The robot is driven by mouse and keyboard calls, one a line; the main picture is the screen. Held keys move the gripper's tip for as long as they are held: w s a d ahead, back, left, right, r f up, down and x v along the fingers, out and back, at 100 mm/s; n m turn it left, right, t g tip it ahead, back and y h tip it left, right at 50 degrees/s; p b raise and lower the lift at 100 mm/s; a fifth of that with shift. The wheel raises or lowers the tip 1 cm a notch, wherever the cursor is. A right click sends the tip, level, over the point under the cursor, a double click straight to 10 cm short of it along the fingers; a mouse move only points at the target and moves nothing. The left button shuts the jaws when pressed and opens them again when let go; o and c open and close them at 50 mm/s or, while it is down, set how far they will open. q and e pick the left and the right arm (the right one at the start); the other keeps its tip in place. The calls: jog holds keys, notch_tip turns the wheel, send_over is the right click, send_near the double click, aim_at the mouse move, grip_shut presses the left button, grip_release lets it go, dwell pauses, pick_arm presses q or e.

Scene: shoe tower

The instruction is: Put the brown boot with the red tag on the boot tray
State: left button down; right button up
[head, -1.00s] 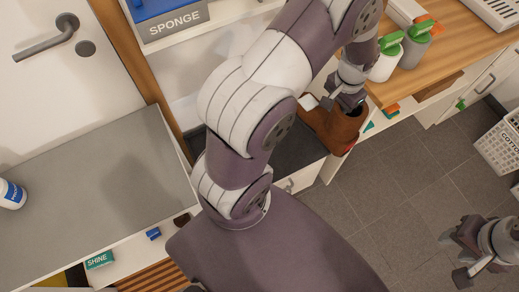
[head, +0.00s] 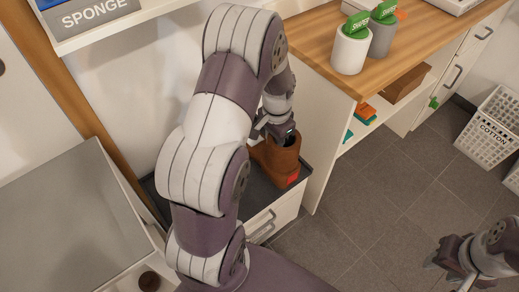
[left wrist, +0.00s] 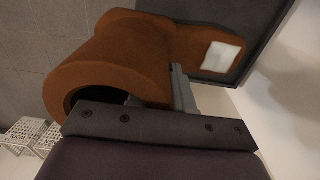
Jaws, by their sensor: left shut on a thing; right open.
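The brown boot (head: 280,160) with a red tag (head: 293,178) is upright over the dark boot tray (head: 262,206) in the head view. I cannot tell whether its sole touches the tray. My left gripper (head: 279,133) is shut on the boot's upper rim. The left wrist view shows the boot (left wrist: 115,55) with its opening to the left and a white patch on it; the dark tray (left wrist: 262,25) shows behind. My left arm hides part of the tray. My right gripper (head: 440,256) is open and empty over the floor at the lower right.
A grey bench top (head: 65,225) is at the left. A white laundry basket (head: 488,135) stands at the far right.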

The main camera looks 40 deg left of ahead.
aim_at(263, 147)
pick_arm(q)
jog(key=a+f, duration=0.2)
jog(key=a, duration=0.1)
jog(key=w+a+f+b, duration=0.1)
jog(key=shift+a, duration=0.4)
notch_tip(263, 147, down, 4)
jog(key=shift+w+f+b, duration=0.1)
jog(key=shift+b, duration=0.9)
jog(key=c, duration=1.4)
grip_release()
jog(key=shift+f, duration=0.1)
jog(key=shift+c, duration=0.2)
jog(key=o, duration=0.4)
